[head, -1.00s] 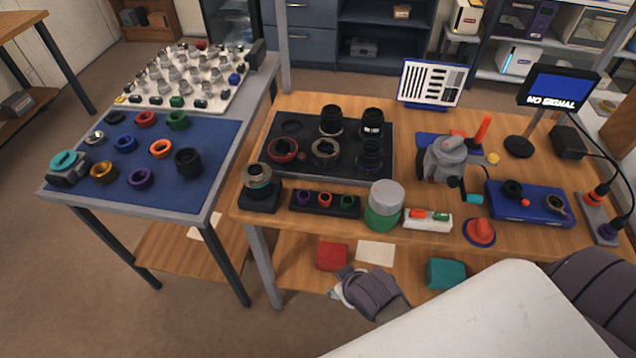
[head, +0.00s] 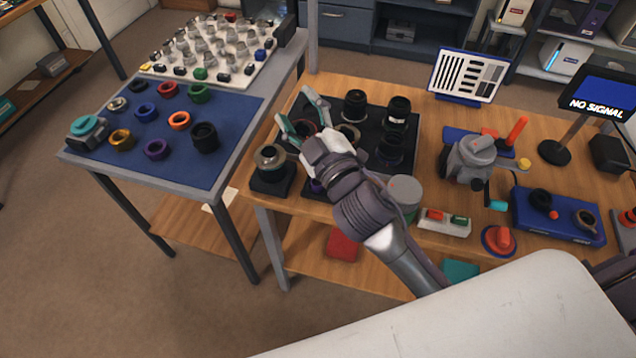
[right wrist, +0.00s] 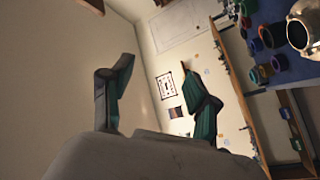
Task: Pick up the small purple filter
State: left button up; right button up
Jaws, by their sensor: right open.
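Low in front of the black lens tray (head: 277,147), a sliver of the small purple filter (head: 316,186) shows in its small black holder (head: 307,193). My right forearm hides most of that holder and the red and green filters that stood in it. A larger purple ring (head: 157,149) lies on the blue mat of the left table. My right gripper (head: 295,106) is open and empty, with teal fingers, above the left part of the lens tray, beyond the small holder. In the right wrist view its spread fingers (right wrist: 155,68) have nothing between them. My left gripper is not in view.
A lens on a black stand (head: 270,168) is just left of the small holder. A grey-topped jar (head: 404,191) stands right of my forearm. Several coloured rings lie on the blue mat (head: 225,130). A gap separates the two tables near the front.

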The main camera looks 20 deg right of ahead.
jog(key=s+a+r+n+g+y, duration=0.2)
jog(key=a+r+n+g+y, duration=0.25)
jog(key=a+n+y, duration=0.4)
jog(key=s+a+r+n+g+y, duration=0.35)
jog(key=a+r+n+y, duration=0.25)
jog(key=n+y, duration=0.45)
jog(key=s+a+f+n+g+h, duration=0.3)
jog(key=a+f+n+g, duration=0.15)
jog(key=n+g, duration=0.7)
jog(key=n+h, duration=0.6)
jog(key=h, duration=1.4)
send_over(318, 182)
notch_tip(318, 182, down, 14)
jog(key=r, duration=0.1)
notch_tip(318, 182, down, 8)
jog(key=shift+s+a+f+p, duration=0.1)
jog(key=shift+s+p, duration=0.05)
jog(key=shift+p, duration=0.5)
notch_tip(318, 182, down, 4)
jog(key=shift+p, duration=0.8)
jog(key=shift+w+f, duration=0.2)
jog(key=shift+f, duration=0.4)
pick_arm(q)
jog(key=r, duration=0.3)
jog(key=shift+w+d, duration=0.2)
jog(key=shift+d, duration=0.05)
pick_arm(e)
jog(key=c, duration=0.9)
